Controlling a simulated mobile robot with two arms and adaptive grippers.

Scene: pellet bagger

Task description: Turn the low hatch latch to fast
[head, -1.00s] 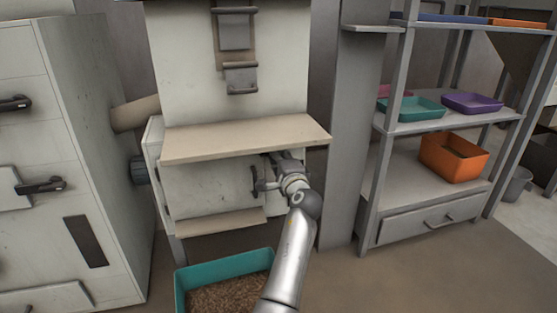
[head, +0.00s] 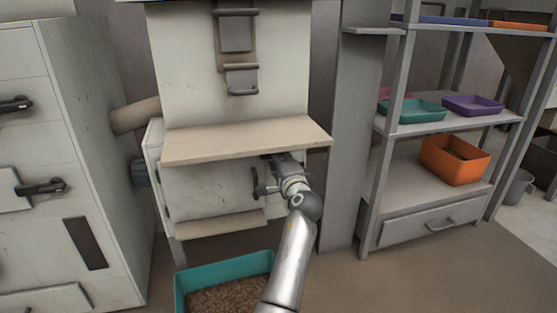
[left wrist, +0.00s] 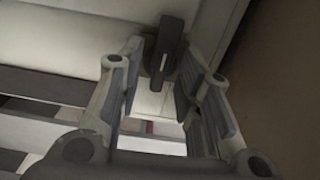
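The low hatch (head: 205,188) is a pale panel under the beige ledge of the bagger. A dark upright handle (head: 255,183) shows at its right side, just left of my left gripper (head: 270,175). In the left wrist view, a dark latch handle (left wrist: 163,48) stands out from a pale panel. It lies beyond and between the fingertips of my left gripper (left wrist: 160,65). The fingers are spread, with a gap on each side of the handle, and do not seem to touch it. In the head view my wrist partly hides the latch area. My right gripper is not in view.
The beige ledge (head: 245,140) juts out just above my gripper. A teal bin (head: 225,264) of brown pellets stands below the hatch. A grey post (head: 347,150) and a shelf rack (head: 400,190) with trays stand at the right. A cabinet (head: 85,130) stands at the left.

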